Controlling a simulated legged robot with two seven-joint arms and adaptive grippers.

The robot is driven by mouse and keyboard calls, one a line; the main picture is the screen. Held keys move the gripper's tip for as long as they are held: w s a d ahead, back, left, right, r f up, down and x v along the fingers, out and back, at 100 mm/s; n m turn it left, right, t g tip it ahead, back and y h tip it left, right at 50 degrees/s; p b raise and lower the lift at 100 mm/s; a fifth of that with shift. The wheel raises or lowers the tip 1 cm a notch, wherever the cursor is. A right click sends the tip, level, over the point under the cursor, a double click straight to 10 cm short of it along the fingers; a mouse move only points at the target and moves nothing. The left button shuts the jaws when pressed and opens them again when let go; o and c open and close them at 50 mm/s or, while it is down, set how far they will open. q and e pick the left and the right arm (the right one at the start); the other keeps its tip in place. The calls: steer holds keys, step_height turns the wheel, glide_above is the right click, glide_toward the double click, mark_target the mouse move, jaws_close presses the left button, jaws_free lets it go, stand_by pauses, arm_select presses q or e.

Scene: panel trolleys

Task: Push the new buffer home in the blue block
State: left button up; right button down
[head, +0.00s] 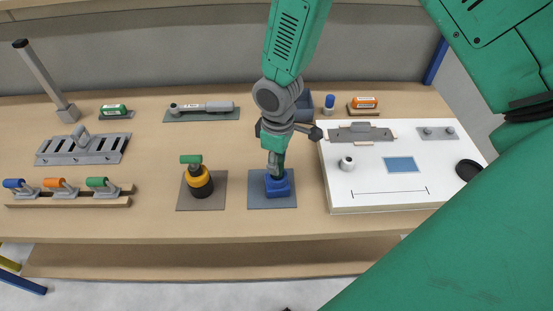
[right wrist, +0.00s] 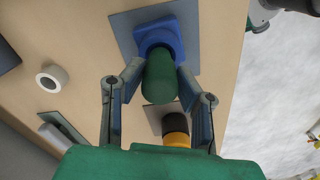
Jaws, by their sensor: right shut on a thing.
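The blue block (head: 279,188) sits on a grey mat (head: 256,200) at the table's front middle. It also shows at the top of the right wrist view (right wrist: 152,32). A dark green cylinder, the buffer (right wrist: 160,80), stands with its far end at the blue block. How deep it sits in the block I cannot tell. My right gripper (head: 277,170) points down over the block and hides most of the buffer in the head view. Its fingers (right wrist: 160,72) are shut on the buffer from both sides. My left gripper is not in view.
A yellow and black pot (head: 200,185) with a green-handled piece stands left of the block on its own mat. A white board (head: 400,190) with a white ring (head: 347,163) lies to the right. Several handled tools (head: 60,190) sit at the left.

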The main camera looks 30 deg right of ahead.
steer(key=shift+f+b, duration=0.55)
steer(key=shift+f, duration=0.65)
steer(key=c, duration=1.1)
jaws_free()
steer(key=shift+c, duration=0.2)
steer(key=shift+r, duration=0.15)
step_height(320, 180, up, 5)
steer(key=p, duration=0.4)
steer(key=shift+r+p, duration=0.1)
steer(key=shift+p, duration=0.3)
steer(key=shift+r, duration=1.3)
